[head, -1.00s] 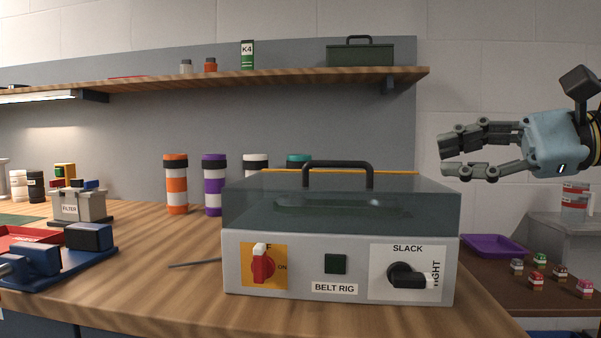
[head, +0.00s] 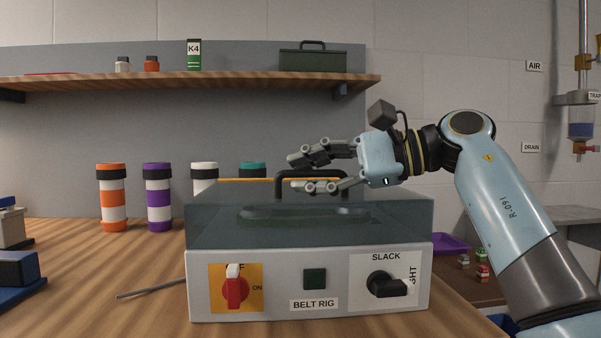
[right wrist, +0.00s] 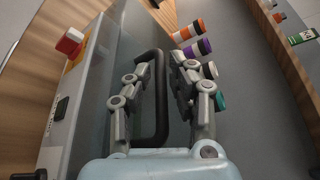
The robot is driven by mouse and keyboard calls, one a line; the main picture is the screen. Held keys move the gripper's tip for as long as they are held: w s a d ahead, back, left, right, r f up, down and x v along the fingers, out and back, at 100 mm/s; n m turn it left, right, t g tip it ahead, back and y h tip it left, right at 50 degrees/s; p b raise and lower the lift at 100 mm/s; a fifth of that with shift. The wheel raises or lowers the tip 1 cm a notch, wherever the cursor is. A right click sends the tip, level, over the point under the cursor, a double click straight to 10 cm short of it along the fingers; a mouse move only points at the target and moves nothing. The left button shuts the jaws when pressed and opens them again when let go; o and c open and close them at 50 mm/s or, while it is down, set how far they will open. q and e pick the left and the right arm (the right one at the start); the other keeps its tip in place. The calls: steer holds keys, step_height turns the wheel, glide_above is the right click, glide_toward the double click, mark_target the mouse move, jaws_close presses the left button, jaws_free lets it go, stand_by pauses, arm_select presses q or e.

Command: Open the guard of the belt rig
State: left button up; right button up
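The belt rig (head: 330,310) is a light grey box on the wooden bench. Its guard (head: 215,225), a see-through grey cover, is down on the box. A black handle (head: 279,190) stands on top of the guard. My right gripper (head: 292,173) is open at the handle, pointing left, with one finger above the bar and one below. In the right wrist view the handle (right wrist: 161,105) lies between the two spread fingers; I cannot tell whether either touches it. The red switch (head: 235,290) points to OFF. The black knob (head: 388,284) is on the SLACK/TIGHT plate. My left gripper is out of view.
Several striped canisters, including an orange one (head: 112,205) and a purple one (head: 158,205), stand behind the rig at left. A wooden shelf (head: 200,82) runs above. A thin grey rod (head: 150,289) lies left of the rig.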

steer(key=shift+w+a+f, duration=0.15)
steer(key=shift+w+a, duration=0.05)
steer(key=shift+a, duration=0.35)
jaws_close()
